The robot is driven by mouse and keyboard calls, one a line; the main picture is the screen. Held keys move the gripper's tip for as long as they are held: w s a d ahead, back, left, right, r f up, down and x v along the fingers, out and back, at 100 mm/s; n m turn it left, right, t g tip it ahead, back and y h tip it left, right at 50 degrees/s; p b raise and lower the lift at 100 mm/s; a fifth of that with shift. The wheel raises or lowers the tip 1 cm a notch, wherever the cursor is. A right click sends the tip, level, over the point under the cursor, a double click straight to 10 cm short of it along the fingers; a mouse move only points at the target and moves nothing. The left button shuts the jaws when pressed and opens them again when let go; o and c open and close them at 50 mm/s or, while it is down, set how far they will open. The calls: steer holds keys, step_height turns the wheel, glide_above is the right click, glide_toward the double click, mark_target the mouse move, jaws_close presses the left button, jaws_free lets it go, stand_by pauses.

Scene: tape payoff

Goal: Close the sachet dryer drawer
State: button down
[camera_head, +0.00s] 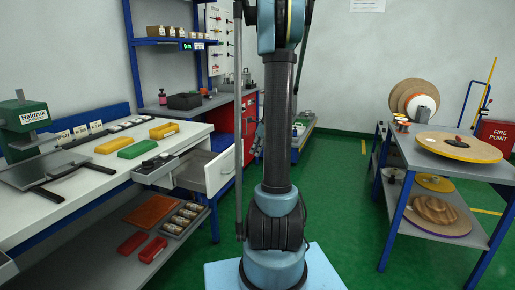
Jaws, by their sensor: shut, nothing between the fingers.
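A white drawer (218,173) stands pulled out at the right end of the white workbench (75,190). Its front panel faces right and has a small handle. Its inside looks empty as far as I can see. My arm rises through the middle of the head view and leaves at the top edge. The drawer front is a little left of my arm and apart from it. I cannot make out my gripper in this view.
A small grey tray (150,176) with dark round parts sits beside the drawer. A lower shelf (185,245) holds red and orange trays. A trolley (410,155) with reels stands at right. Green floor is clear between trolley and my base.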

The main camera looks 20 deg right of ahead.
steer(key=w+a+f, duration=0.3)
steer(key=a+f, duration=0.1)
steer(key=shift+w+a+f, duration=0.2)
steer(key=shift+a+f, duration=0.1)
steer(key=shift+a, duration=0.1)
